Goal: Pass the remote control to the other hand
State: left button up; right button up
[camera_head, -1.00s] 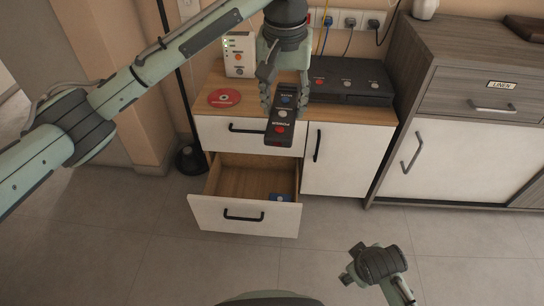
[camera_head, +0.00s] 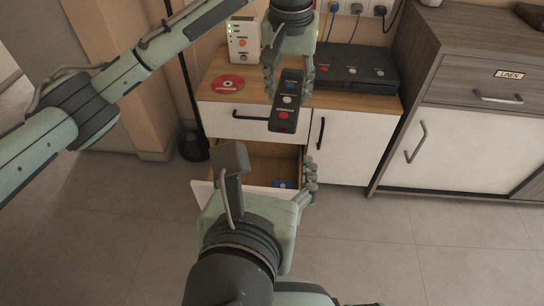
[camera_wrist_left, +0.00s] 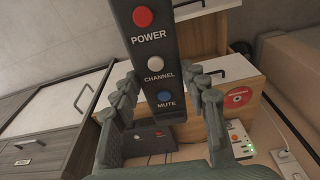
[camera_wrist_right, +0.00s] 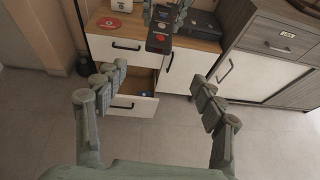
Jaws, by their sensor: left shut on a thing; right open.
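The remote control (camera_head: 287,105) is black with red, white and blue buttons. My left gripper (camera_head: 287,84) is shut on its upper end and holds it in front of the cabinet. In the left wrist view the remote (camera_wrist_left: 156,60) stands between the fingers, with labels POWER, CHANNEL and MUTE. My right gripper (camera_head: 270,165) is below and nearer, in front of the open drawer, partly hidden by its own wrist. In the right wrist view its fingers (camera_wrist_right: 158,88) are wide apart and empty, with the remote (camera_wrist_right: 160,38) beyond and above them.
The cabinet top (camera_head: 222,65) holds a red disc (camera_head: 228,83), a white box with lights (camera_head: 243,42) and a black device (camera_head: 352,68). The lower drawer (camera_head: 258,170) is open with a blue item (camera_head: 284,184) inside. A grey cabinet (camera_head: 460,110) stands right. Floor at right is clear.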

aim_at(283, 128)
jog(key=x, duration=1.1)
jog(key=shift+w, duration=0.35)
jog(key=shift+d, duration=0.1)
jog(key=c, duration=1.3)
pick_arm(q)
jog(key=o, duration=1.3)
pick_arm(e)
jog(key=shift+c, duration=0.2)
